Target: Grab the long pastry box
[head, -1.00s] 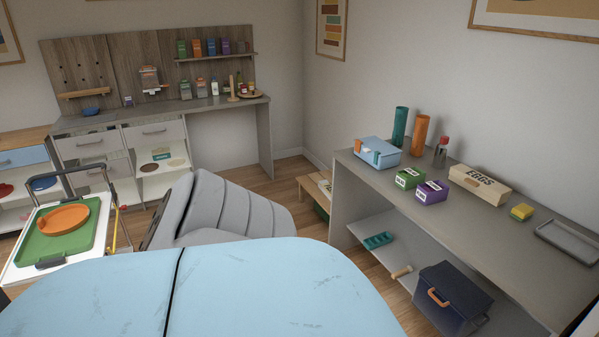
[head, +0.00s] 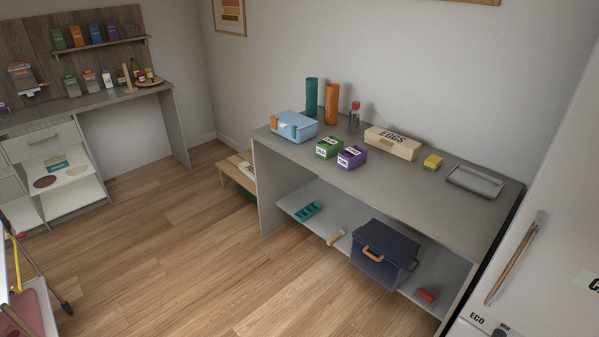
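A long cream box (head: 392,143) lies on the grey counter (head: 410,185) at the right, against the wall side. Its top reads EGGS; I see no box marked as pastry. It is the longest box on the counter top. A green box (head: 328,147) and a purple box (head: 352,157) sit in front of it to the left. A blue lidded container (head: 294,127) stands further left. Neither of my grippers is in view.
A yellow sponge-like block (head: 432,162) and a grey tray (head: 474,182) lie right of the cream box. A dark blue bin (head: 383,254) sits on the lower shelf. A white fridge-like unit (head: 535,230) stands at the right. The wooden floor (head: 180,250) before the counter is largely clear.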

